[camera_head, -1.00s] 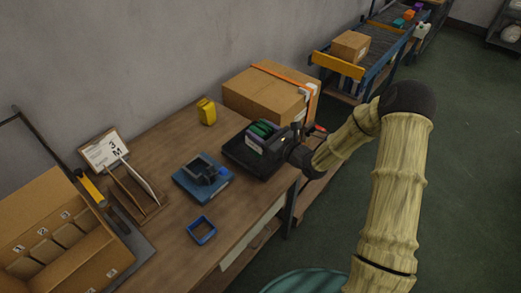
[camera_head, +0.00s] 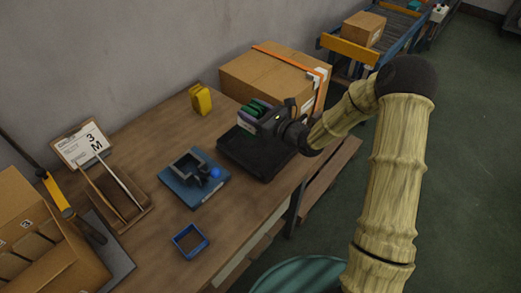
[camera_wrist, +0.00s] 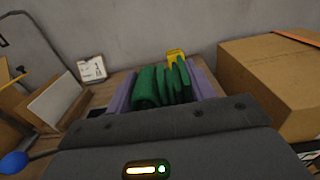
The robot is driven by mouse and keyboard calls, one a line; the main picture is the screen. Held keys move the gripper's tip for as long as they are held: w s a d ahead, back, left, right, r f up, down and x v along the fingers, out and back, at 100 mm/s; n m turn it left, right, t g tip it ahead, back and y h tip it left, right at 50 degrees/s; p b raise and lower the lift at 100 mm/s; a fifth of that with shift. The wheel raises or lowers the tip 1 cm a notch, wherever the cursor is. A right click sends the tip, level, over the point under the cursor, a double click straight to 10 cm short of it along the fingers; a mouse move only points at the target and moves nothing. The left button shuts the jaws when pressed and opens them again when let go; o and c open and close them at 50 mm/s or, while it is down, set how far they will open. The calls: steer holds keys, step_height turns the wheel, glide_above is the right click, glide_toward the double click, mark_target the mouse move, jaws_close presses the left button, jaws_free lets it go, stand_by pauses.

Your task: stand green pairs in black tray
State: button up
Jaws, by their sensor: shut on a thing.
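Several folded green pieces (camera_head: 257,106), which look like sock pairs, stand side by side in my gripper (camera_head: 251,116). In the wrist view the green pieces (camera_wrist: 161,86) sit upright between the two lavender fingers of my gripper (camera_wrist: 161,90), which is shut on them. The black tray (camera_head: 255,160) lies on the table in the head view. Its visible floor looks empty. The gripper and green pieces are over or just behind the tray's back edge; I cannot tell whether they touch it, as their lower ends are hidden.
A large strapped cardboard box (camera_head: 270,80) stands close behind the tray. A yellow object (camera_head: 201,99) is behind left. A blue device (camera_head: 195,180) with a blue ball and a blue square frame (camera_head: 190,241) lie left. A clipboard (camera_head: 82,145) and compartmented box (camera_head: 45,250) stand farther left.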

steer(key=shift+w, duration=0.15)
steer(key=shift+s+d+f, duration=0.1)
steer(key=shift+s, duration=0.1)
step_height(320, 180, down, 6)
steer(key=shift+r+p, duration=0.15)
steer(key=shift+p, duration=0.25)
steer(key=shift+f, duration=2.05)
steer(key=shift+f, duration=0.2)
steer(key=o, duration=1)
